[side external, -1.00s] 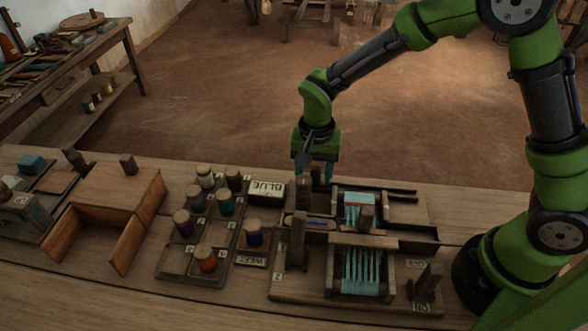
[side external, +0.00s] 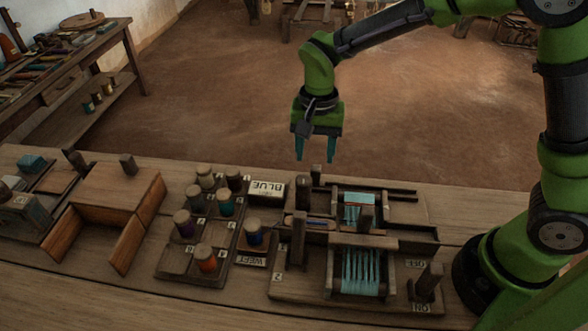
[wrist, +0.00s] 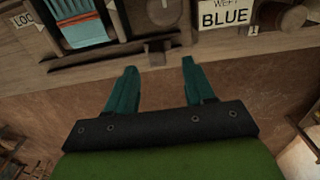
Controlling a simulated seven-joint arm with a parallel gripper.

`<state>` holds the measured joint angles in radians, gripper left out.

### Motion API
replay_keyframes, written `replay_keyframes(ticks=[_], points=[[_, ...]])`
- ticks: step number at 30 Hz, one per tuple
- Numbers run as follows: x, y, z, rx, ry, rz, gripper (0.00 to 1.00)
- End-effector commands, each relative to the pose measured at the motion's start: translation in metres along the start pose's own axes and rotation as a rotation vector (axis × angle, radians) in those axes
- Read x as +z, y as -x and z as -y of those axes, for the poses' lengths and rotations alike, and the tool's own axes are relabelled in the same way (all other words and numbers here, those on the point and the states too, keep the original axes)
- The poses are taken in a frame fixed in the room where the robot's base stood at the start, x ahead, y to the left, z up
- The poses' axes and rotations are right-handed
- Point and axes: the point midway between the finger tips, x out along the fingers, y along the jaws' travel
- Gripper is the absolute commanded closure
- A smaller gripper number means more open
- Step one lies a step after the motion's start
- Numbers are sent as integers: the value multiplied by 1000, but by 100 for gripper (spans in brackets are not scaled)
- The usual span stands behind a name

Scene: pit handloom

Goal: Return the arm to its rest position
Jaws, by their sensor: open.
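My gripper (side external: 315,158) is open and empty, with its teal fingers pointing down. It hangs in the air above the back edge of the table, behind the small handloom (side external: 362,240). In the wrist view my gripper (wrist: 155,80) also shows its two fingers apart with nothing between them. Beyond the fingertips in that view are the loom's wooden edge and its light-blue cloth (wrist: 78,22). The fingers touch nothing.
A sign reading BLUE (side external: 268,189) stands left of the loom. A spool rack (side external: 180,262) holds several coloured spools. An open wooden box (side external: 120,190) is further left. Bare floor (side external: 215,90) lies behind the table. A side bench (side external: 70,65) is at back left.

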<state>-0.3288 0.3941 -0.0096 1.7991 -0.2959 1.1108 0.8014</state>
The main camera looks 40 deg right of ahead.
Motion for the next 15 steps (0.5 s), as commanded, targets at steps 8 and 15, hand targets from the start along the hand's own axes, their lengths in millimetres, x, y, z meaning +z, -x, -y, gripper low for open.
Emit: replay_keyframes(ticks=[8, 15], points=[[0, 0, 0, -1, 18, -1, 47], [13, 11, -26, -52, 245, 13, 47]])
